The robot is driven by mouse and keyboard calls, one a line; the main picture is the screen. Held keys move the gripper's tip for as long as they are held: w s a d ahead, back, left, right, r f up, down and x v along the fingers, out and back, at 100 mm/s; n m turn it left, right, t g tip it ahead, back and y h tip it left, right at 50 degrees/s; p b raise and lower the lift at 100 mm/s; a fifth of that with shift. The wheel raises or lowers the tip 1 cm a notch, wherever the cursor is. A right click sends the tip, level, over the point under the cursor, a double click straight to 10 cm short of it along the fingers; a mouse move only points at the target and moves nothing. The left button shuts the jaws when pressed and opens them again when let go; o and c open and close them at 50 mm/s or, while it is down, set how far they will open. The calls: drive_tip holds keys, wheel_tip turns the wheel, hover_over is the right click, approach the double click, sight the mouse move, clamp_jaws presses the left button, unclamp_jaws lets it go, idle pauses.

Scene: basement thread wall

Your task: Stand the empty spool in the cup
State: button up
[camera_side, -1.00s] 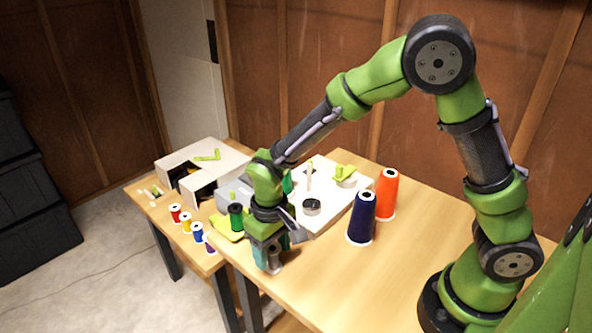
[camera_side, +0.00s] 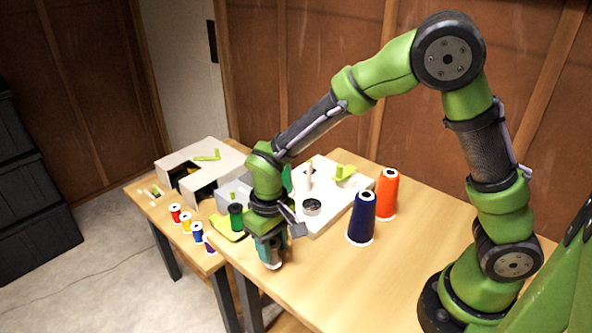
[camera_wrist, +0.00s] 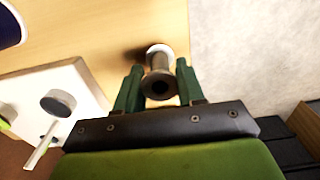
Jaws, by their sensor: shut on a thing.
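My gripper (camera_wrist: 158,88) is shut on the empty spool (camera_wrist: 158,82), a bare grey-brown core with a dark hole in its top and a pale flange at its far end. In the side view the gripper (camera_side: 271,250) is over the near table's front left corner, and only the spool's pale lower end (camera_side: 272,265) shows below it. I cannot tell whether the spool touches the table. A short round dark-topped cup (camera_side: 311,207) stands on the white board, right of and behind the gripper. The cup also shows at left in the wrist view (camera_wrist: 58,102).
The white board (camera_side: 336,219) also carries a pale upright post and a yellow-green piece. Navy (camera_side: 362,218) and orange (camera_side: 387,193) thread cones stand right of it. A green spool (camera_side: 236,216) and several small coloured spools are at left. The table front is clear.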

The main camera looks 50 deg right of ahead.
sight(272, 242)
drive_tip(key=shift+r, duration=1.7)
drive_tip(key=shift+w+d+r+m, duration=0.3)
drive_tip(key=shift+w+d+m, duration=0.5)
drive_tip(key=shift+d, duration=2.05)
drive_tip(key=shift+w+d+r+m, duration=0.35)
drive_tip(key=shift+d+m, duration=0.85)
drive_tip(key=shift+d, duration=1.6)
drive_tip(key=shift+w+d+r+m, duration=0.3)
drive_tip(key=shift+w+d+m, duration=0.5)
drive_tip(key=shift+d, duration=2.05)
drive_tip(key=shift+s+f, duration=0.1)
drive_tip(key=shift+s, duration=0.1)
drive_tip(key=shift+f, duration=1.6)
